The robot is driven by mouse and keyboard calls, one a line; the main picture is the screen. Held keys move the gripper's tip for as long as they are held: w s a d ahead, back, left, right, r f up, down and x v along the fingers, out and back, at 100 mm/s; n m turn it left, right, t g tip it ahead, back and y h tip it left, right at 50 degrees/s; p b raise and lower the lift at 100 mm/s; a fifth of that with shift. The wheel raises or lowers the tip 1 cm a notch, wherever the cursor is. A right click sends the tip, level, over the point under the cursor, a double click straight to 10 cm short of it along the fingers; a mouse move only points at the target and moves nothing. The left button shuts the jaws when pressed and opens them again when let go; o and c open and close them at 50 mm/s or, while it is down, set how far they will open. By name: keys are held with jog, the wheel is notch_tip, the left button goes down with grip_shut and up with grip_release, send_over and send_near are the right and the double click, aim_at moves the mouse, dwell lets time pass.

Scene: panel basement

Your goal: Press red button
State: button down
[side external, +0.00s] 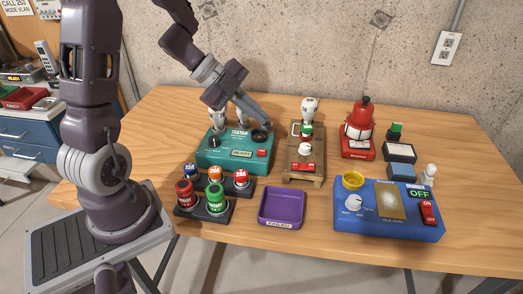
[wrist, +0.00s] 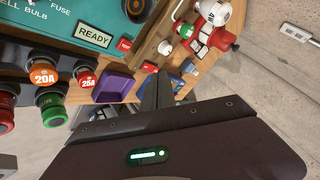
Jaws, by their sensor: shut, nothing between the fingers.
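My gripper (side external: 266,123) is shut and empty, angled down above the back right part of the teal tester (side external: 210,157). In the wrist view its closed fingers (wrist: 157,82) point toward the wooden fixture (wrist: 153,40). Several red controls show. A small red button (side external: 261,153) is on the tester's front right. Red pieces (side external: 303,167) sit on the wooden fixture. My gripper appears apart from all of them.
Blue, orange and red fuses (side external: 215,173) stand in a black rack before the tester. An empty purple tray (side external: 281,222) lies front centre. A blue panel (side external: 388,225) with a red switch is at right. A red lamp-like object (side external: 361,118) stands behind. Bare wood lies left of the tester.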

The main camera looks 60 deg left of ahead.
aim_at(258, 150)
jog(key=shift+f, duration=3.5)
jog(key=shift+f, duration=0.15)
jog(key=shift+f, duration=0.25)
jog(key=shift+f, duration=0.45)
jog(key=shift+r, duration=0.85)
jog(key=shift+r, duration=2.5)
